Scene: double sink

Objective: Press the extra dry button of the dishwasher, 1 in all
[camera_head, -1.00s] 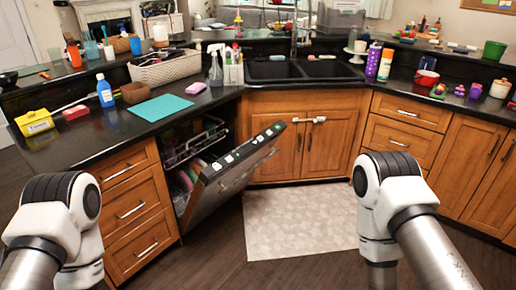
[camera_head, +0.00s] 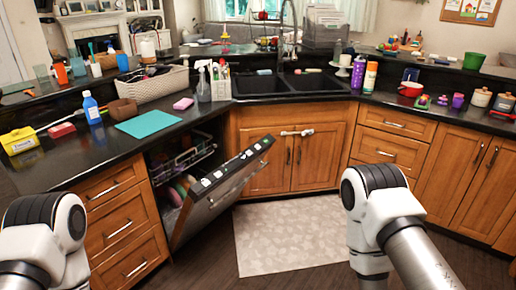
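The dishwasher (camera_head: 222,193) is under the counter left of centre, its door hanging partly open and tilted outward. Its control strip runs along the door's top edge, with several small pale buttons (camera_head: 218,174) and a dark part near the upper end. The labels are too small to read, so I cannot tell which one is extra dry. A rack (camera_head: 190,155) and several dishes show inside. My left arm shows at the lower left and my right arm at the lower right. Neither gripper's fingers are in view, and both arms are apart from the door.
A double sink (camera_head: 290,83) is set in the dark counter behind the door. A pale mat (camera_head: 290,236) lies on the floor right of the door. Wooden drawers (camera_head: 125,220) stand left of the dishwasher. The floor around the mat is clear.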

